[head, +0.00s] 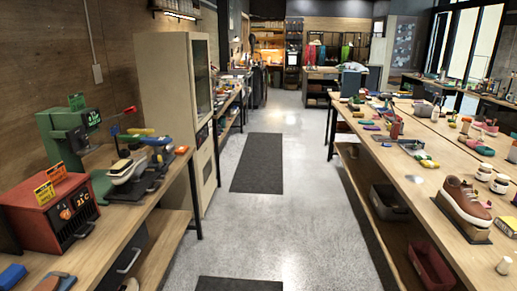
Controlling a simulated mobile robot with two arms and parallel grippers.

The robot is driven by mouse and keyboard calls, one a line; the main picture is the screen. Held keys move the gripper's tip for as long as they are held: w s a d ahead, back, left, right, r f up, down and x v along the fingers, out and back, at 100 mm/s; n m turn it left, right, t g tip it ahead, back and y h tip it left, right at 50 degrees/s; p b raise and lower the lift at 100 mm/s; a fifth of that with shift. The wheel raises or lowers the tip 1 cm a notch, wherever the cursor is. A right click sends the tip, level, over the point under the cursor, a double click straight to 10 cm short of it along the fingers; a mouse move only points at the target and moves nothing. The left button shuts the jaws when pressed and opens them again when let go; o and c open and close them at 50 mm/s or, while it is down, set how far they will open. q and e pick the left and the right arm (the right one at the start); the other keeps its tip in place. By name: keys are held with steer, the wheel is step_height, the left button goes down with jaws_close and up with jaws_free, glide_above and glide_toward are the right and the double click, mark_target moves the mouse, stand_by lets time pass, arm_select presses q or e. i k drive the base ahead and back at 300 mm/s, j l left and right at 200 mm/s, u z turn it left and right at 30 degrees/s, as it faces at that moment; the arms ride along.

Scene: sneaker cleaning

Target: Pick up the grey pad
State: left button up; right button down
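No single thing clearly shows as the grey pad. A small flat greyish piece (414,179) lies on the right workbench (400,206), left of the brown sneaker (463,199), but it is too small to tell what it is. Neither of my grippers is in view.
The left bench holds a red box machine (55,212), a green machine (72,140) and several tools. A beige cabinet (165,110) stands behind it. Bins stand under the right bench. The aisle floor between is clear, with flat dark mats (257,163).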

mark_target(170, 148)
steer(key=i+u, duration=0.15)
steer(key=i, duration=0.3)
steer(key=i+l+u, duration=0.1)
steer(key=i, duration=0.4)
steer(key=i+l+u, duration=0.15)
steer(key=i, duration=0.3)
steer(key=i+l+u, duration=0.1)
steer(key=i, duration=0.35)
steer(key=i+l+u, duration=1)
steer(key=i+l, duration=0.1)
steer(key=l, duration=0.05)
